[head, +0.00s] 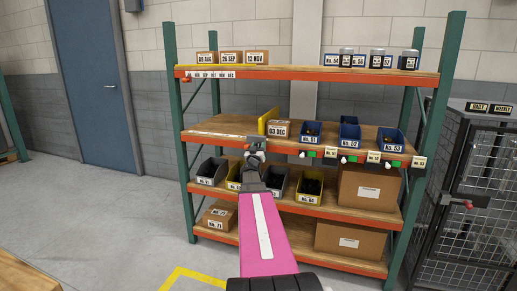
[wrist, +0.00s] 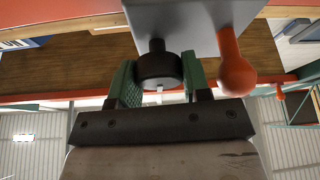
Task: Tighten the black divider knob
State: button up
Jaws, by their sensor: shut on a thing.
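The black divider knob (wrist: 159,69) is round and sits under a grey clamp block (wrist: 190,22) in the wrist view. My gripper (wrist: 160,86) has a green finger pad on each side of the knob and is shut on it. In the head view my gripper (head: 256,150) is at the front edge of the middle shelf, just below the yellow divider (head: 264,123). The knob cannot be made out there behind my gripper. An orange-red lever (wrist: 233,66) hangs from the block, just right of the right finger.
A box marked 03 DEC (head: 278,128) stands right of the divider. Blue bins (head: 311,133) are farther right on the middle shelf (head: 215,128). Dark bins (head: 211,172) stand on the shelf below. The middle shelf's left part is bare.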

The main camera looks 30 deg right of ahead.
jog(key=m+g+h, duration=0.1)
jog(key=m, duration=0.2)
jog(key=m+g+h, duration=0.1)
jog(key=m+g, duration=0.1)
jog(key=m, duration=0.2)
jog(key=m+g, duration=0.1)
jog(key=m, duration=0.2)
jog(key=m+g+h, duration=0.1)
jog(key=m+g, duration=0.1)
jog(key=m, duration=0.1)
jog(key=m+g, duration=0.2)
jog(key=m, duration=0.3)
jog(key=shift+m, duration=0.4)
jog(key=shift+s+f+m+g+y, duration=0.1)
jog(key=shift+m+g+y, duration=0.3)
jog(key=shift+m, duration=0.6)
jog(key=shift+m+g+y, duration=0.3)
jog(key=shift+m+g, duration=0.2)
jog(key=shift+m, duration=0.5)
jog(key=o, duration=0.6)
jog(key=shift+o, duration=0.2)
